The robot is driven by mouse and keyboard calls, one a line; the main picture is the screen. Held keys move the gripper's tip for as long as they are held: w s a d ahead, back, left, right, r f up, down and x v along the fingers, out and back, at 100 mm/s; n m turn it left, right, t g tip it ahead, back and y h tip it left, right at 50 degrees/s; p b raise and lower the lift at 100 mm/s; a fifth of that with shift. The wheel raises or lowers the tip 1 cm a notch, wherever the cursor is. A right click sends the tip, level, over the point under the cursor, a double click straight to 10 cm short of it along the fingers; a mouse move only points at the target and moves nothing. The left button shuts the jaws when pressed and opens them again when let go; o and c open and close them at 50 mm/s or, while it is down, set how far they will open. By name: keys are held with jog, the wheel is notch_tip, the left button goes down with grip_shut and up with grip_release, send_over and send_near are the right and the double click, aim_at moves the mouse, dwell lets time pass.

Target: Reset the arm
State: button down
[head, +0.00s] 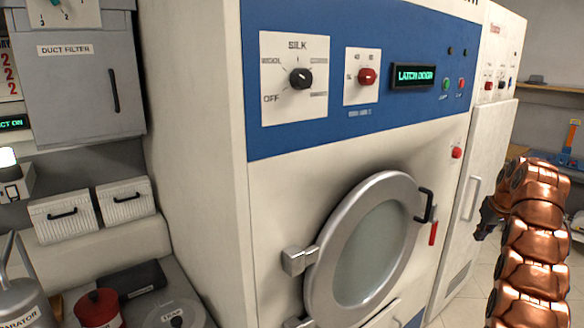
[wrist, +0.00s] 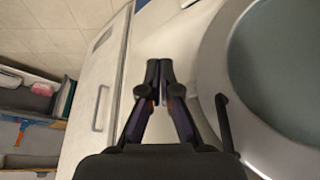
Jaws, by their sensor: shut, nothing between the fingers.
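My gripper (wrist: 159,72) is shut and empty in the wrist view, its two dark fingertips together in front of the white machine front. In the head view my gripper (head: 487,222) is a small dark shape at the end of my copper arm (head: 538,235), at the right. It is to the right of the machine's round door (head: 322,262) and its black handle (head: 425,205), apart from the handle in this view. The door looks closed, and it also shows at the right of the wrist view (wrist: 215,75).
The dry-cleaning machine (head: 280,190) has a blue panel with a black knob (head: 301,78), a red knob (head: 367,76) and a display (head: 413,75) that seems to read "LATCH DOOR". A white cabinet (head: 487,160) stands right of it. Shelves (head: 555,92) are at the far right.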

jog(key=a+r, duration=0.4)
jog(key=a, duration=0.6)
jog(key=s+a+r+g+y, duration=0.1)
jog(key=s+a+r+g, duration=0.2)
jog(key=s+a, duration=1.2)
jog(key=s+a+f+g, duration=0.1)
jog(key=s+a+f, duration=0.1)
jog(key=s+a, duration=0.55)
jog(key=s+a+f+g, duration=0.1)
jog(key=s+a, duration=0.4)
jog(key=s, duration=0.5)
jog(key=s+a+f, duration=0.1)
jog(key=s+f, duration=0.2)
jog(key=s, duration=0.6)
jog(key=s+a+f+g, duration=0.1)
jog(key=s+f, duration=0.3)
jog(key=s, duration=0.5)
jog(key=shift+s+f+h, duration=0.2)
jog(key=shift+f+h, duration=0.1)
jog(key=shift+h, duration=0.1)
jog(key=shift+a, duration=0.1)
